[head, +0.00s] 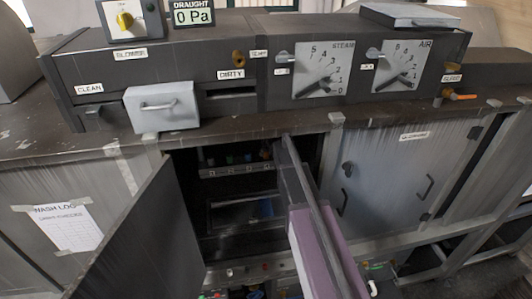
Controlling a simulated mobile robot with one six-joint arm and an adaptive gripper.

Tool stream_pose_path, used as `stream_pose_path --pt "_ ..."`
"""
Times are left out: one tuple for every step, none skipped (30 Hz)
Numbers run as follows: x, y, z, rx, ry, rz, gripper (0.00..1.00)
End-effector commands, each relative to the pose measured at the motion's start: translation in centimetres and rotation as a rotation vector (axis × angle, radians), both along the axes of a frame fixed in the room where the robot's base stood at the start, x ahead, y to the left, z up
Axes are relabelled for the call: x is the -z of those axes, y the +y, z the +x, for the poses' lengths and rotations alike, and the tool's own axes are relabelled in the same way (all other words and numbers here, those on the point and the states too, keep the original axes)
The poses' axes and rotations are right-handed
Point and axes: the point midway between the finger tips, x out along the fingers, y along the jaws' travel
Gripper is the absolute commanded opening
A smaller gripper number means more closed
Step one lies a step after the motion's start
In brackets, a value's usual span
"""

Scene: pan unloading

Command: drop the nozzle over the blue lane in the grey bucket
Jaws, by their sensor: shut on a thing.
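My gripper is not in view. I cannot make out the nozzle, the grey bucket or its blue lane in the head view. Inside the open cabinet, a shelf rail (238,171) carries several small labels, with small dark blue and green items (232,159) above it. Lower in the cabinet is a dark tray-like part with a bluish patch (268,208); what it is, I cannot tell.
A dark cabinet door (130,240) stands open at left. A long dark panel (310,200) with a purple block (318,250) juts forward at the opening's right. A grey door (395,180) is closed. A grey drawer (162,106) sticks out above. Small coloured parts (255,293) show at the bottom.

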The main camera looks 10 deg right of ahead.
Motion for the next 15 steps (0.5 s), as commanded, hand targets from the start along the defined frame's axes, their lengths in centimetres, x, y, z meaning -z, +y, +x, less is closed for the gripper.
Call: stream_pose_path --pt "-0.12 -0.01 0.00 0.000 0.000 0.000 0.00" --pt "-0.15 -0.01 0.01 0.000 0.000 0.000 0.00" --pt "-0.20 -0.01 0.00 0.000 0.000 0.000 0.00" --pt "-0.23 -0.01 0.00 0.000 0.000 0.000 0.00" --pt "-0.26 -0.01 0.01 0.000 0.000 0.000 0.00" --pt "-0.30 -0.01 0.00 0.000 0.000 0.000 0.00" --pt "-0.33 -0.01 0.00 0.000 0.000 0.000 0.00" --pt "-0.36 -0.01 0.00 0.000 0.000 0.000 0.00" --pt "-0.40 -0.01 0.00 0.000 0.000 0.000 0.00" --pt "-0.43 -0.01 0.00 0.000 0.000 0.000 0.00" --pt "-0.46 -0.01 0.00 0.000 0.000 0.000 0.00" --pt "-0.51 -0.01 0.00 0.000 0.000 0.000 0.00" --pt "-0.53 0.04 0.00 0.000 0.000 0.000 0.00" --pt "-0.57 0.08 0.00 -0.001 0.000 0.000 0.00" --pt "-0.61 0.09 0.00 -0.001 0.000 0.000 0.00"
